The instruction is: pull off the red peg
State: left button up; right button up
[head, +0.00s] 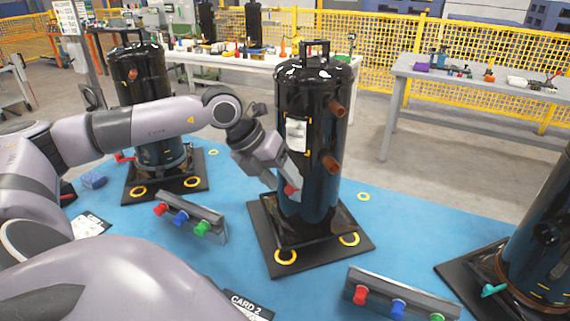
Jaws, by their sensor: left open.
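A black compressor (312,135) stands upright in the middle on a dark square base plate (275,245). A red peg (291,189) shows low on its front left side, right at my left gripper (286,184). My left arm reaches in from the left, and its open fingers are at the red peg; they partly hide it, and I cannot tell whether they touch it. Other red pegs show: one on the left rack (190,222), one on the front right rack (400,283), and a red part on the left compressor (137,75). My right gripper is not in view.
The blue pallet surface (330,285) carries the compressors and racks. Another compressor with a teal peg (494,290) stands at the right edge. Worktables and yellow fencing (470,70) stand behind.

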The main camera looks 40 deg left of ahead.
aim_at(288, 189)
pick_arm(q)
jog(key=shift+y, duration=0.7)
jog(key=shift+w+a+f+p, duration=0.25)
jog(key=shift+w+f, duration=0.3)
jog(key=shift+f, duration=0.3)
jog(key=shift+w+a+f+p, duration=0.1)
jog(key=shift+w+a+f, duration=0.3)
jog(key=shift+f, duration=0.5)
jog(key=shift+w+a+f+p, duration=0.2)
jog(key=shift+w+f, duration=0.45)
jog(key=shift+f, duration=0.2)
grip_shut()
